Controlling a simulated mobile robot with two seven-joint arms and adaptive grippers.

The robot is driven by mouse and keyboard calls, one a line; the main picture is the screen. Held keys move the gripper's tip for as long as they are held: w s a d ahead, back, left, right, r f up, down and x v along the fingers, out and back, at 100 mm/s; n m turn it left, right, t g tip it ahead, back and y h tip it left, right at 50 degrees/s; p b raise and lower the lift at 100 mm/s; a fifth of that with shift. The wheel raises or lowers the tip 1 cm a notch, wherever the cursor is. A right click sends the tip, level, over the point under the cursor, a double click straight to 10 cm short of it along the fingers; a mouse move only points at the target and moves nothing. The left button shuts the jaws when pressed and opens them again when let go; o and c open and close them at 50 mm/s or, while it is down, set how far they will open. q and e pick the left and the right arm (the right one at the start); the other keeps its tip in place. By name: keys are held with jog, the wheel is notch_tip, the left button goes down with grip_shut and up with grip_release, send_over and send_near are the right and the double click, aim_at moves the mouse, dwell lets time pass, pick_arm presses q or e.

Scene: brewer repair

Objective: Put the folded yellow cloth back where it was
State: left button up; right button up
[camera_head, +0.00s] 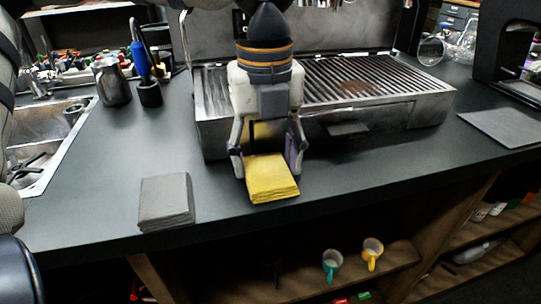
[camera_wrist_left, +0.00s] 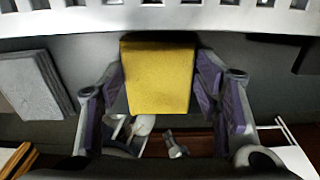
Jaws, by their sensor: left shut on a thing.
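The folded yellow cloth (camera_head: 272,182) is at the front edge of the dark counter, in front of the grill. My left gripper (camera_head: 267,160) points down at it with one finger on each side. In the left wrist view, the yellow cloth (camera_wrist_left: 158,78) sits between the purple pads of my left gripper (camera_wrist_left: 160,90), which is shut on it. I cannot tell whether the cloth touches the counter or hangs just above it. My right gripper is not in view.
A folded grey cloth (camera_head: 166,201) lies on the counter (camera_head: 110,170) to the left. The metal grill (camera_head: 400,115) stands behind my gripper. The counter front right of the cloth is clear.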

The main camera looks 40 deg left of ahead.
aim_at(266, 166)
pick_arm(q)
jog(key=shift+r, duration=0.1)
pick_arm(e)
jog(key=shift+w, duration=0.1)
pick_arm(q)
jog(key=o, duration=1.1)
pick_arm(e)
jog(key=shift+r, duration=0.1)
pick_arm(q)
notch_tip(266, 166, up, 12)
jog(key=p, duration=0.2)
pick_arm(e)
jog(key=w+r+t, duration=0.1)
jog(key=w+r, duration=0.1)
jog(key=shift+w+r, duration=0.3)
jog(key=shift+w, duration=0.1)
